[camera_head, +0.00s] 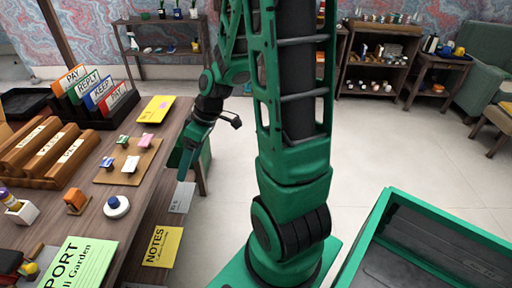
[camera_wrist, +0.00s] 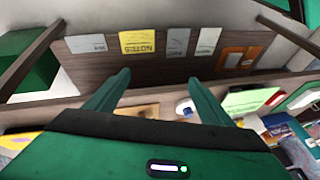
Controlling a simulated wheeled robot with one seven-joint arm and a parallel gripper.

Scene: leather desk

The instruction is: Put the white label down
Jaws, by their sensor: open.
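A pale grey-white label (camera_head: 182,197) sits at the desk's right side in the head view, just below my gripper (camera_head: 182,172). In the wrist view, several flat labels lie in a row on a brown wooden panel: a pale one (camera_wrist: 86,43), a yellow NOTES one (camera_wrist: 138,41) and two more pale ones (camera_wrist: 177,41) (camera_wrist: 208,40). I cannot tell which one is the white label. My gripper (camera_wrist: 159,76) is open, with nothing seen between its fingers. It appears apart from the labels. The yellow NOTES label also shows in the head view (camera_head: 163,247).
The desk (camera_head: 150,190) carries a cork board (camera_head: 128,161) with small clips, a round white item (camera_head: 116,207), a sorter rack (camera_head: 95,115) and a green sheet (camera_head: 82,258). Open floor (camera_head: 400,160) extends to the right.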

